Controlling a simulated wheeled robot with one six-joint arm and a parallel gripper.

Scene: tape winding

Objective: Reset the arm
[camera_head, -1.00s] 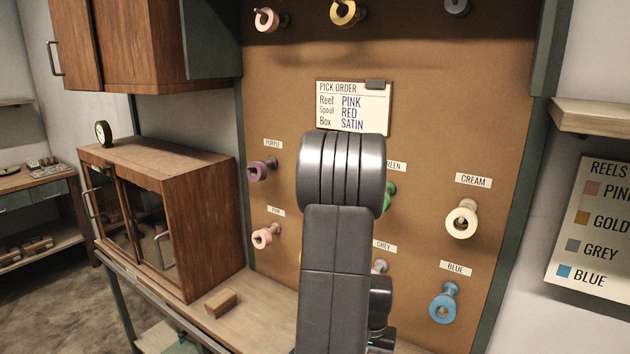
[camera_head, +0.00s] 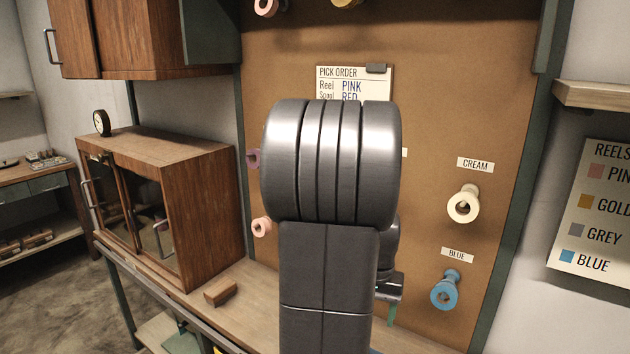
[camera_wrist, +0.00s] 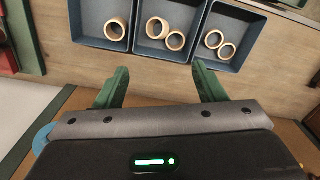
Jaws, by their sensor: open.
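My arm (camera_head: 331,165) stands upright in the middle of the head view, in front of the brown pegboard, and hides part of it. My gripper (camera_wrist: 160,82) shows in the wrist view with its two green fingers spread wide and nothing between them. Beyond the fingertips in that view are dark blue bins (camera_wrist: 168,59) holding several wooden rings. In the head view most of the gripper is hidden behind my arm; only a grey part and a bit of green show low on its right.
Spools hang on the pegboard (camera_head: 420,120), among them a cream one (camera_head: 463,204) and a blue one (camera_head: 444,290). A glass-doored wooden cabinet (camera_head: 200,205) stands left on the bench. A small brown block (camera_head: 221,292) lies beside it. The pick order card (camera_head: 340,78) is partly covered.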

